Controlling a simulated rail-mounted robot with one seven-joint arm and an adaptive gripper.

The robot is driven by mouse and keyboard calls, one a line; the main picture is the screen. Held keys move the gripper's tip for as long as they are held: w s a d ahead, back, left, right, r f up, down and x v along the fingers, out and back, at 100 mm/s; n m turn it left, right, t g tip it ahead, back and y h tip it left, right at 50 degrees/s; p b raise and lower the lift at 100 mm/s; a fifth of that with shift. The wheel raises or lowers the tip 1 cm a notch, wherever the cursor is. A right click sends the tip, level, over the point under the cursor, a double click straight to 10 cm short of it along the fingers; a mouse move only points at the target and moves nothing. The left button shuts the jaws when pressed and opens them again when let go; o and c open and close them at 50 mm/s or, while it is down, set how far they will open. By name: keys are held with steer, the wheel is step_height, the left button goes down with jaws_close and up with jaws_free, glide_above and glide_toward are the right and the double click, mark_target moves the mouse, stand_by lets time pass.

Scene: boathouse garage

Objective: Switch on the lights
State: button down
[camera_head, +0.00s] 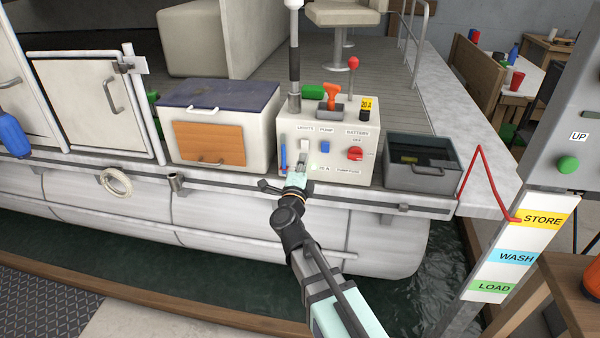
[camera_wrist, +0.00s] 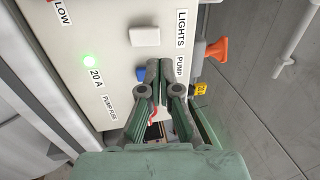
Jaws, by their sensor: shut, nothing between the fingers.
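The control box (camera_head: 340,118) stands on the deck edge, with labels on its pale front panel. The white lights switch (camera_head: 305,146) is under the LIGHTS label, left of the blue pump switch (camera_head: 325,146). In the wrist view the white switch (camera_wrist: 145,36) lies just beyond the fingertips, and the blue switch (camera_wrist: 141,73) is beside them, partly hidden. My gripper (camera_head: 299,164) is shut and empty, in front of the panel just below the white switch; its fingertips also show in the wrist view (camera_wrist: 166,66). I cannot tell whether they touch the panel.
A red battery knob (camera_head: 355,153) is right of the blue switch. A green lamp (camera_wrist: 89,60) glows beside the 20 A label. A red-knobbed lever (camera_head: 353,64) and an orange handle (camera_head: 332,92) rise from the box top. Grey bin (camera_head: 422,178) and white chest (camera_head: 222,145) flank it.

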mark_target(308, 142)
steer(key=shift+x, duration=2.75)
steer(key=shift+r+p, duration=0.15)
steer(key=shift+p, duration=0.2)
